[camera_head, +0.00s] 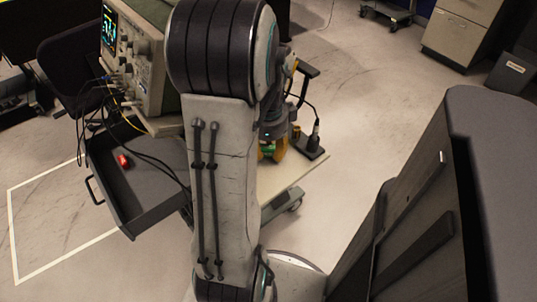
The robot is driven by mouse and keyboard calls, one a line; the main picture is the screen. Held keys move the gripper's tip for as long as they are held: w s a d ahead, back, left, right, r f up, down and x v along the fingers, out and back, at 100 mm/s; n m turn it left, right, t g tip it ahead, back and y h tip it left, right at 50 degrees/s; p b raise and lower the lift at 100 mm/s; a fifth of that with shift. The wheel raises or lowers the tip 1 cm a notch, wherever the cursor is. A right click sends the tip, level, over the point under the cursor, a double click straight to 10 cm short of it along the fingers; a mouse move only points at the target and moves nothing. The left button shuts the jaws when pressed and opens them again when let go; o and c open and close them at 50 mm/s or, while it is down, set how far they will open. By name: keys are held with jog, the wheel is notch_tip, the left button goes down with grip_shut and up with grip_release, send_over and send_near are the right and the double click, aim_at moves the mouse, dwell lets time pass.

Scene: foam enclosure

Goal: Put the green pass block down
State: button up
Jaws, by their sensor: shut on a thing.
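My gripper (273,150) is mostly hidden behind my arm, with its orange-yellow fingers just showing at the arm's right edge. It is shut on the green pass block (267,149), of which only a small green patch shows. They are over or at the pale top of a wheeled cart (296,172). I cannot tell whether the block touches the top.
A black stand (309,146) with a cable is on the cart, right of my gripper. An open dark drawer (140,185) at left holds a red item (123,161). An instrument (140,60) with cables stands above it. A drawer cabinet (462,30) is back right.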

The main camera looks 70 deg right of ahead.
jog(key=shift+f, duration=0.45)
jog(key=shift+f, duration=0.2)
jog(key=o, duration=1)
jog(key=shift+r, duration=0.1)
jog(key=r+p, duration=0.1)
jog(key=r, duration=0.3)
jog(key=r+p, duration=0.1)
jog(key=r, duration=0.3)
jog(key=r+p, duration=0.2)
jog(key=r, duration=0.2)
jog(key=shift+a+r, duration=0.15)
jog(key=shift+a, duration=0.1)
